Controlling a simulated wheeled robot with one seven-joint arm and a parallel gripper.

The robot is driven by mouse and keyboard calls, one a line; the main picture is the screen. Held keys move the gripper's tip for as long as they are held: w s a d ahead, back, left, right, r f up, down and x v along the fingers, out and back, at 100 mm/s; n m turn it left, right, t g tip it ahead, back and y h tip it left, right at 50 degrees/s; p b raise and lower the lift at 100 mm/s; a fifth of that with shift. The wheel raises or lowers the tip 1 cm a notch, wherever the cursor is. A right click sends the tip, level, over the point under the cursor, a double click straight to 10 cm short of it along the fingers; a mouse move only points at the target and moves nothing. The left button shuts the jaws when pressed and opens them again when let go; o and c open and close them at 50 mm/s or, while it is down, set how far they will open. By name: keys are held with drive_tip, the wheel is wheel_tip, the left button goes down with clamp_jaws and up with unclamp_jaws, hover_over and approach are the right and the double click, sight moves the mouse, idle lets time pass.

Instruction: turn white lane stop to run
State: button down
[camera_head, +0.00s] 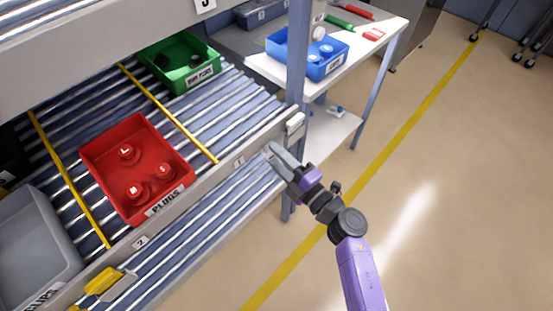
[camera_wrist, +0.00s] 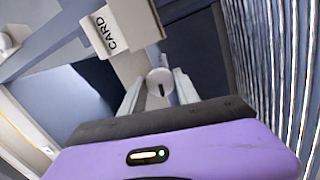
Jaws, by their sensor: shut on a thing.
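My gripper (camera_head: 272,151) is at the front rail of the flow rack, near the rack's right post. In the wrist view its two fingers (camera_wrist: 159,84) stand on either side of a round white knob (camera_wrist: 160,77) with a dark slot, which I take as the white lane stop's handle. The fingers are shut on it. The slot looks close to upright in the wrist picture. In the head view my fingers hide the knob. A yellow lane stop (camera_head: 103,281) sits on the same rail further left.
A white card holder (camera_wrist: 120,32) is close beside the knob; it also shows by the post (camera_head: 294,122). A red plugs bin (camera_head: 182,190), a green bin (camera_head: 209,76) and a grey clips bin (camera_head: 62,240) sit on rollers. A white table (camera_head: 268,68) stands behind.

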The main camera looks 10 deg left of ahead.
drive_tip(key=shift+f+n+b, duration=0.1)
drive_tip(key=shift+n+b, duration=0.35)
drive_tip(key=shift+n, duration=0.45)
drive_tip(key=c, duration=0.9)
unclamp_jaws()
drive_tip(key=v, duration=0.8)
